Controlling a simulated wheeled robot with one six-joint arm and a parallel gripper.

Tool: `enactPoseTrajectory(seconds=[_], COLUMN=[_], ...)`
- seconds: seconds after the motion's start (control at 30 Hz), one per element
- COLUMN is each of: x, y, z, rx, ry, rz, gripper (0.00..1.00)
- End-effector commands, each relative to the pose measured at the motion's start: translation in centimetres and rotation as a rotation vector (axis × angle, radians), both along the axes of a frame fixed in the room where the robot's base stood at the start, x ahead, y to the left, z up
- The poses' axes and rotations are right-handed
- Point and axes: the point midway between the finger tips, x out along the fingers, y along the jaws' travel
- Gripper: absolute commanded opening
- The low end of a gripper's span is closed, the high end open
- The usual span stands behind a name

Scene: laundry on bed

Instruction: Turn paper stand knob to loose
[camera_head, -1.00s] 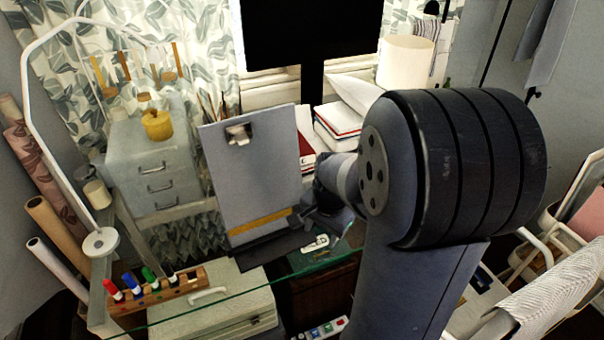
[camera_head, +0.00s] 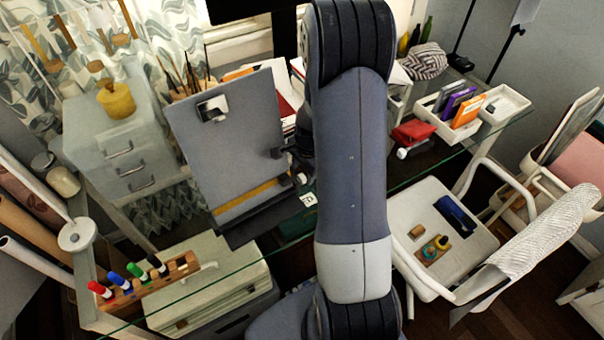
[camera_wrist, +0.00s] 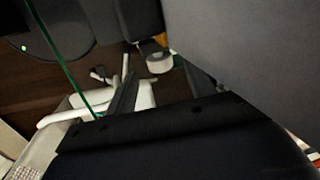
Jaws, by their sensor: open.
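The paper stand (camera_head: 235,140) stands upright and tilted back on the glass desk, with a clip at its top and a yellow strip near its dark bottom ledge. A grey panel, probably its board (camera_wrist: 250,50), fills the upper right of the wrist view. My gripper (camera_head: 291,163) is at the stand's right edge, partly hidden behind my arm. It is open; I cannot tell whether it touches the stand. A small pale round piece (camera_head: 301,179) just below it may be the knob. A pale round piece (camera_wrist: 158,63) also shows in the wrist view. The knob's setting cannot be made out.
The glass edge of the desk (camera_head: 225,271) runs in front of the stand. A marker rack (camera_head: 150,282) and grey drawers (camera_head: 125,150) are at left. A white chair (camera_head: 415,215) is at right. Books and a red item (camera_head: 414,133) lie on the desk behind.

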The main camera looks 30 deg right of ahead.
Motion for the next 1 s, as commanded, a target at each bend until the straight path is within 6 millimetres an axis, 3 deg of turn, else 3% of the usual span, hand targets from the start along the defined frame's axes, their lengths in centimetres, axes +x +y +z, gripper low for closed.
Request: enactPoseTrajectory(seconds=[0.3,0.67,1.0], x=[0.5,0.5,0.5], y=[0.1,0.1,0.1], z=[-3.0,-3.3,-3.3], rx=[0.000,0.000,0.000], ry=[0.000,-0.001,-0.001], rz=[0.000,0.000,0.000], gripper=[0.51,0.51,0.24])
